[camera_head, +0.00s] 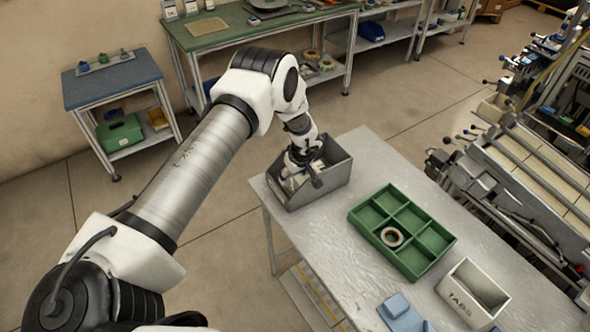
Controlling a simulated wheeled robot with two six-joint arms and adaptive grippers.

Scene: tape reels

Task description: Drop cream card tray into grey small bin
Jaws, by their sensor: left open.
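The grey small bin (334,177) stands at the far left corner of the pale work table. My left gripper (303,179) reaches down over the bin's left part, with its jaws open. A pale, cream-coloured piece (291,183) shows inside the bin below the gripper. It looks like the cream card tray, but the gripper hides much of it, and I cannot tell whether they touch. My right gripper is out of view.
A green divided tray (420,263) holding a tape reel (393,237) sits mid-table. A cream box marked TABS (457,296) and blue blocks (396,306) are nearer. Machinery (530,170) borders the right side. The table between bin and green tray is clear.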

